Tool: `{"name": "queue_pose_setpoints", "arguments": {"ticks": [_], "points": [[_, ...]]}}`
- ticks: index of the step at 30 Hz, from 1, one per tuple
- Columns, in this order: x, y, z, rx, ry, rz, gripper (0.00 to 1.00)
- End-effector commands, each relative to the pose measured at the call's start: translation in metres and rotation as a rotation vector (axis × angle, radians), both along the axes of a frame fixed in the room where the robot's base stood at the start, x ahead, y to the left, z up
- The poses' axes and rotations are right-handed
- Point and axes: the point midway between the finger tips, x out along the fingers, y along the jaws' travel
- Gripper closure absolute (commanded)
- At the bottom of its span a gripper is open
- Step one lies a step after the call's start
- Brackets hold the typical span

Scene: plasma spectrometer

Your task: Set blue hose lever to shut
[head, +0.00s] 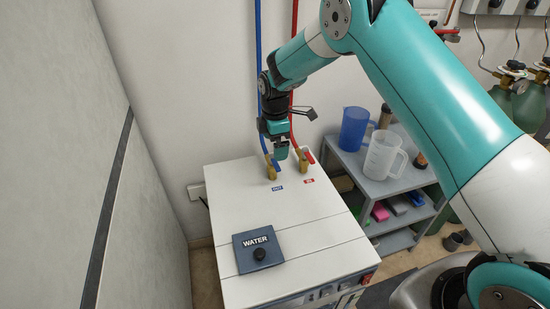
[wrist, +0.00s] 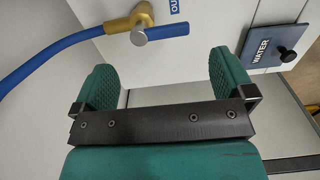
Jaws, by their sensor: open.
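The blue hose (wrist: 48,50) runs into a brass valve (wrist: 128,22) on top of the white cabinet. Its blue lever (wrist: 168,31) points right from a silver pivot in the wrist view, pointing away from the hose end. In the head view the brass valve (head: 271,172) stands at the cabinet's back, left of the red one. My gripper (wrist: 160,78) is open and empty, its green fingers spread wide. The lever lies beyond the fingertips, apart from them. In the head view my gripper (head: 281,152) hangs just above the blue valve and partly hides the lever.
A red hose (head: 293,100) and its red lever (head: 309,157) stand close on the right. The WATER panel (head: 258,249) with a black knob is at the cabinet's front. A grey shelf (head: 385,182) with jugs stands right; a wall rises left.

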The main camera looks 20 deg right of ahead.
Motion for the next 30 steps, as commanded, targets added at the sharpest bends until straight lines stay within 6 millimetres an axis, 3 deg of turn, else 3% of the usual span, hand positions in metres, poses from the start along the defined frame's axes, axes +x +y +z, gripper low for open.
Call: {"name": "queue_pose_setpoints", "arguments": {"ticks": [3, 9, 21, 22, 27, 30], "points": [[0.0, 0.0, -0.026, 0.0, 0.002, 0.0, 0.0], [0.0, 0.0, -0.052, 0.0, 0.001, 0.0, 0.0], [0.0, 0.0, -0.061, 0.0, -0.001, 0.0, 0.0], [0.0, 0.0, -0.061, 0.0, -0.001, 0.0, 0.02], [0.0, 0.0, -0.061, 0.0, 0.0, 0.0, 0.41], [0.0, 0.0, -0.061, 0.0, 0.0, 0.0, 0.42]]}}
